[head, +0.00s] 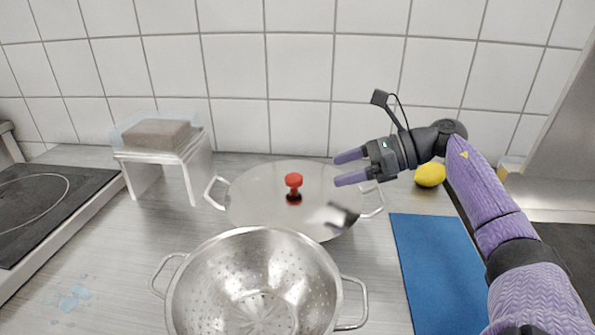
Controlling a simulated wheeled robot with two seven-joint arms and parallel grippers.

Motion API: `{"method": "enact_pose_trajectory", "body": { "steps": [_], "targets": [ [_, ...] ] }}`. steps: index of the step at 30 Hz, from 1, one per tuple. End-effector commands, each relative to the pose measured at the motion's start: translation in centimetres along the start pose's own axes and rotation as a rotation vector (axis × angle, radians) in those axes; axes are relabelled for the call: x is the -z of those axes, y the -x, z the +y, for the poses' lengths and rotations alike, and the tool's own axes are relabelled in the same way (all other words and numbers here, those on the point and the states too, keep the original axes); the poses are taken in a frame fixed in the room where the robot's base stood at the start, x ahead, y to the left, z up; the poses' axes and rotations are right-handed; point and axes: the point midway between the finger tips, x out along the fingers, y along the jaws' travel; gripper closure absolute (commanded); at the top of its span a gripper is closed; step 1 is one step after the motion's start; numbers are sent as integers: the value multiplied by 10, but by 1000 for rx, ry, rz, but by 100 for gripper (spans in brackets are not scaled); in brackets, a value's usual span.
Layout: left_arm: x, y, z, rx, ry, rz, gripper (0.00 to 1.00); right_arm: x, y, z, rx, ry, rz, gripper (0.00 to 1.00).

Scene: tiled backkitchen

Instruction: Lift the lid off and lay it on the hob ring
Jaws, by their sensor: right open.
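A wide steel lid (250,200) with a red knob (294,181) lies on a pot at the back middle of the counter. Two pot handles stick out at its sides, and the pot's body is mostly hidden. A black hob (85,188) with a pale ring (62,198) is at the left edge of the head view. My right gripper (342,167) is open and empty, to the right of the knob and above the lid's right side, pointing left. It is apart from the knob. My left gripper is not in view.
A steel colander (182,292) stands in front of the pot and overlaps its front edge. A small white stand (143,177) with a clear box holding a brown block is between hob and pot. A blue mat (437,270) and a lemon (430,174) are at right.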

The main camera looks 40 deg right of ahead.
Motion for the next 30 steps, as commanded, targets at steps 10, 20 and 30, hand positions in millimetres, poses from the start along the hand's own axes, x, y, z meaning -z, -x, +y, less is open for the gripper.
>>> {"method": "enact_pose_trajectory", "body": {
  "steps": [10, 20, 30],
  "targets": [
    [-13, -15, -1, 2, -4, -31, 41, 2, -45, 0, -2, 2, 0, 12],
    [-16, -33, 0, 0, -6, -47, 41, 0, -99, -3, -1, 1, -1, 12],
    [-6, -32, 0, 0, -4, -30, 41, -2, -99, -3, 0, 0, 0, 39]
  ]
}}
